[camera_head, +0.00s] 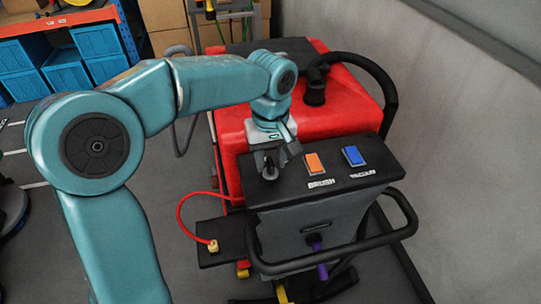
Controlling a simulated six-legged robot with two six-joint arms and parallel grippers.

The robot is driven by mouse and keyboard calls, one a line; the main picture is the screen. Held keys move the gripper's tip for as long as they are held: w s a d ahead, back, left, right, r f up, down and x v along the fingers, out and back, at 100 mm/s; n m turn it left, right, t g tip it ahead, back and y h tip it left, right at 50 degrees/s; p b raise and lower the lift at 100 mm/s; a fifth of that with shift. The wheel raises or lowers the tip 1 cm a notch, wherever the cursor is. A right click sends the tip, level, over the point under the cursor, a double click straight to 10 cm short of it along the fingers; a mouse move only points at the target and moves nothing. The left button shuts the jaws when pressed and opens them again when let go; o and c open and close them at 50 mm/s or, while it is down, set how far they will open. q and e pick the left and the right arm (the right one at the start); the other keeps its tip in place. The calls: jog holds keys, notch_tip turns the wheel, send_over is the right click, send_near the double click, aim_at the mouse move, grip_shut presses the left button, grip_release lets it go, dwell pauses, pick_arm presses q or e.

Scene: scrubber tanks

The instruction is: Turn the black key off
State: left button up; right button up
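The black key (269,172) stands at the left end of the dark control panel (335,188) on the red scrubber machine. My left gripper (277,158) reaches down over that end of the panel, right at the key. Its fingers look spread, with the key close to the left finger. I cannot tell whether they touch it. The gripper partly hides the key and its base. My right gripper is not in view.
An orange brush switch (313,163) and a blue vacuum switch (353,156) sit right of the key. A black handlebar (385,236) curves around the front. A red cable (182,212) hangs at the left. A grey wall (450,110) stands close on the right.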

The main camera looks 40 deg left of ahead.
aim_at(270, 160)
pick_arm(q)
jog(key=shift+r, duration=0.25)
notch_tip(270, 160, up, 16)
jog(key=p, duration=0.1)
jog(key=shift+w+a+f, duration=0.1)
jog(key=shift+f, duration=0.05)
jog(key=shift+s, duration=0.25)
